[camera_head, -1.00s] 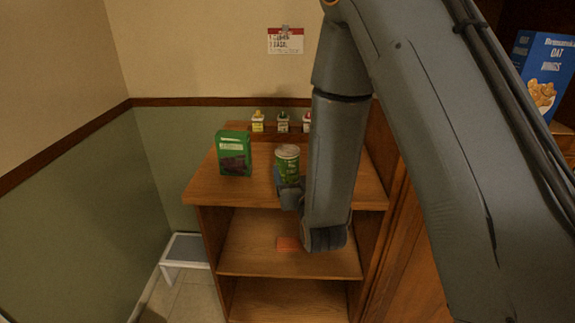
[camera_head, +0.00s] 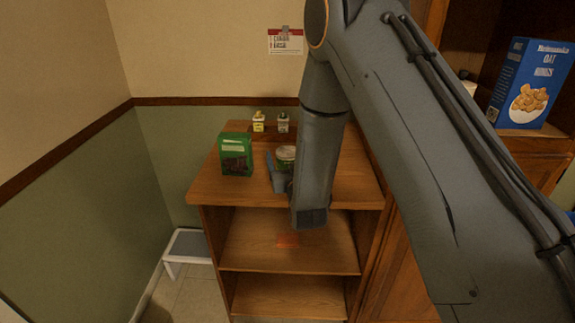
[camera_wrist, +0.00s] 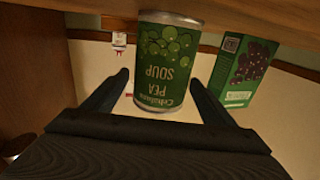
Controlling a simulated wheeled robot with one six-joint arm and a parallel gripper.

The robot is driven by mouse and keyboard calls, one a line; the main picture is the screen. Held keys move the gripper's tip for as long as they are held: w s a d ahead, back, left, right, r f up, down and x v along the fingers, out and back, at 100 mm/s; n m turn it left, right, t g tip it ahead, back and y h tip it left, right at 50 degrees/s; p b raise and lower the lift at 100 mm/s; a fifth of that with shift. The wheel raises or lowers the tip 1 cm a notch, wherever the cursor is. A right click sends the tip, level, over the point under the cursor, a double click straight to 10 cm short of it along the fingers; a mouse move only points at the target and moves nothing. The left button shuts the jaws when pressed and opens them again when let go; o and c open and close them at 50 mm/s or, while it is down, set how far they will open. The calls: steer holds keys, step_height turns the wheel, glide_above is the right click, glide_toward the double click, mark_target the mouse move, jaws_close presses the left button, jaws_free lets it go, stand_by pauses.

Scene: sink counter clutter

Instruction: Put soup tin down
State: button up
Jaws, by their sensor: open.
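The soup tin (camera_head: 286,153) is green with a pale metal lid. It stands upright on the wooden shelf unit's top (camera_head: 225,188), right of a green box. The wrist view is upside down; there the tin (camera_wrist: 165,62) shows its "Pea Soup" label and its base meets the wood. My gripper (camera_head: 279,172) is at the tin's near side, at top-board height. In the wrist view its two fingers (camera_wrist: 158,80) are spread, one on each side of the tin, with gaps between. My gripper and arm hide the tin's lower part in the head view.
The green box (camera_head: 236,155) stands close left of the tin. A blue cereal box (camera_head: 532,83) is at far right. The top's front left is clear.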

steer(key=shift+c, duration=0.4)
steer(key=c, duration=1.4)
steer(key=shift+c, duration=0.9)
steer(key=shift+r, duration=0.15)
